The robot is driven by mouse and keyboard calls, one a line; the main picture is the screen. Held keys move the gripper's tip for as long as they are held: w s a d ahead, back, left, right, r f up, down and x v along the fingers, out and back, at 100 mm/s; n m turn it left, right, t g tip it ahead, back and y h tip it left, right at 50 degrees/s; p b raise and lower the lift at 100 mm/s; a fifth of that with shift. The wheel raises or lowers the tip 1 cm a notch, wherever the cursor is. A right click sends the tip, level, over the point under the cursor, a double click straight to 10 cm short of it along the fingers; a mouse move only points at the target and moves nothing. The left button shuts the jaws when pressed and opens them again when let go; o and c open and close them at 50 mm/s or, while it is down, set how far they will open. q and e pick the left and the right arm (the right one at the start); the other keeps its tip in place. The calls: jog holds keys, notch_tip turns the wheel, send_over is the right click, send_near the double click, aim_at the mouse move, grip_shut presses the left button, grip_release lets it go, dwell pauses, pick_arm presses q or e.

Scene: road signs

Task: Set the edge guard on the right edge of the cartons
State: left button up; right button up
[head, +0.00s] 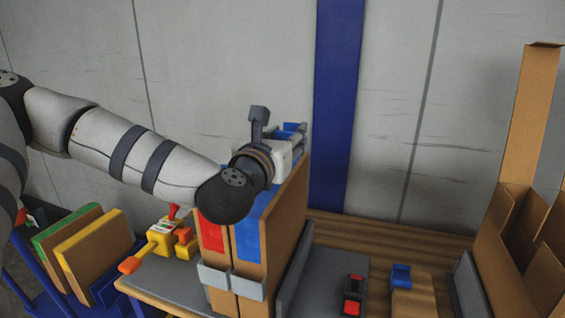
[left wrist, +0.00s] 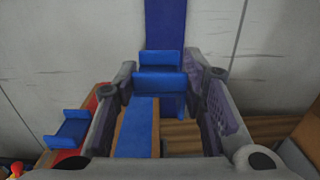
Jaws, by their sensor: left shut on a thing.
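Two tall cartons stand side by side on the wooden table, one with a red panel (head: 211,232) and one with a blue panel (head: 247,240). My left gripper (head: 297,138) is above their far end, fingers pointing away. In the left wrist view it is shut on a blue edge guard (left wrist: 159,80), which also shows in the head view (head: 290,127). The guard is at the far end of the blue carton top (left wrist: 138,128); I cannot tell whether it touches. Another blue guard (left wrist: 68,129) sits on the red carton, left. My right gripper is not in view.
A grey upright plate (head: 295,268) stands right of the cartons. A red and black tool (head: 353,297) and a small carton with a blue piece (head: 401,274) are farther right. An open box (head: 535,240) stands at far right. A yellow tool (head: 163,240) is left.

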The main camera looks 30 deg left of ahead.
pick_arm(q)
jog(key=f, duration=0.2)
jog(key=a+f, duration=0.1)
jog(key=f, duration=0.1)
jog(key=w+f, duration=0.1)
jog(key=f, duration=0.1)
jog(key=shift+w+a+b, duration=0.1)
jog(key=shift+a+b, duration=0.3)
jog(key=shift+r, duration=0.2)
jog(key=shift+f, duration=0.65)
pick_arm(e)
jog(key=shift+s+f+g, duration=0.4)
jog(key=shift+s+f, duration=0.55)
pick_arm(q)
jog(key=o, duration=1.2)
jog(key=shift+c, duration=0.2)
